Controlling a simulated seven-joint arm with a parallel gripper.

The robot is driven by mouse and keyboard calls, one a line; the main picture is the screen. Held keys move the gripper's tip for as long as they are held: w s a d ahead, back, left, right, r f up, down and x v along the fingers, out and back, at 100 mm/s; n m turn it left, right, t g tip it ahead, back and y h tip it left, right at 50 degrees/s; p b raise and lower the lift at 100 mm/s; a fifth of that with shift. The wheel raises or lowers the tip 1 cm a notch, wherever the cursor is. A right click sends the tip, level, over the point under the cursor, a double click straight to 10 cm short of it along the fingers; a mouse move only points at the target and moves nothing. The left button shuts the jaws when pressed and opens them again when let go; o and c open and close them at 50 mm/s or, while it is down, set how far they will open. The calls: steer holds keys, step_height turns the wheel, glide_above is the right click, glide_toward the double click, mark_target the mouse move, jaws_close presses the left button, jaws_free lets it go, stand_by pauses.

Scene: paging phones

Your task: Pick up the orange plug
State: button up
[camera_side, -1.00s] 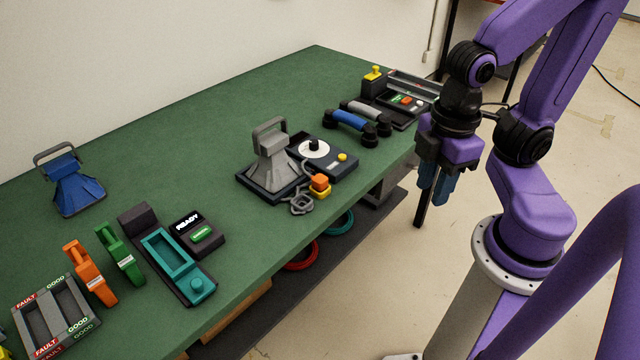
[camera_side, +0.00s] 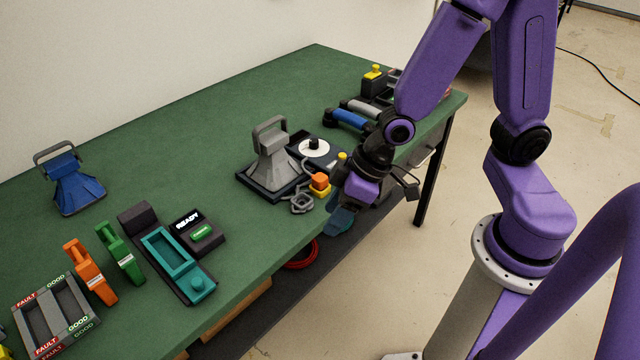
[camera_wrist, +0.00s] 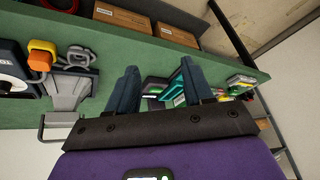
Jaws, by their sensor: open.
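The orange plug (camera_side: 320,181) is a small orange block sitting on a yellow base near the table's front edge, with a grey cable coil (camera_side: 301,203) beside it. In the wrist view the plug (camera_wrist: 42,46) shows at the upper left, with the yellow part touching it. My gripper (camera_side: 340,222) is just to the right of and nearer the camera than the plug, at the table's front edge, apart from it. In the wrist view my gripper (camera_wrist: 158,68) has its two dark blue fingers spread with nothing between them.
A grey horn-shaped speaker (camera_side: 272,160) stands on a dark base behind the plug. A blue handset (camera_side: 347,118) lies farther back. A teal-framed tray (camera_side: 168,258) and an orange handset (camera_side: 90,271) are at the left. The green table (camera_side: 225,130) is clear behind the speaker.

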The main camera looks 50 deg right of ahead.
mark_target(322, 178)
steer(key=w+d+f+m+t, duration=0.2)
steer(key=w+d+f, duration=0.1)
steer(key=w, duration=0.1)
steer(key=w+d+f+m+t+h, duration=0.1)
steer(key=w+d+f+m+t, duration=0.1)
steer(key=w, duration=0.3)
steer(key=w+d+f+m+t+h, duration=0.1)
steer(key=w+d+f+t, duration=0.2)
steer(key=w+d+f, duration=0.1)
steer(key=shift+w+d+f+m+t, duration=0.15)
steer(key=shift+w+d+m+t, duration=0.15)
steer(key=shift+d+m+t, duration=0.1)
steer(key=d+t, duration=0.1)
steer(key=d+h, duration=0.1)
steer(key=d, duration=0.1)
steer(key=d+t, duration=0.1)
steer(key=d, duration=0.1)
steer(key=shift+w+f+m+t+h, duration=0.2)
steer(key=shift+f+m+t+h, duration=0.1)
steer(key=shift+f, duration=0.05)
steer(key=shift+s+d+f+m, duration=0.4)
steer(key=shift+d+f, duration=0.15)
steer(key=shift+d, duration=0.1)
steer(key=shift+x, duration=3.75)
steer(key=shift+d, duration=0.1)
steer(key=c, duration=0.8)
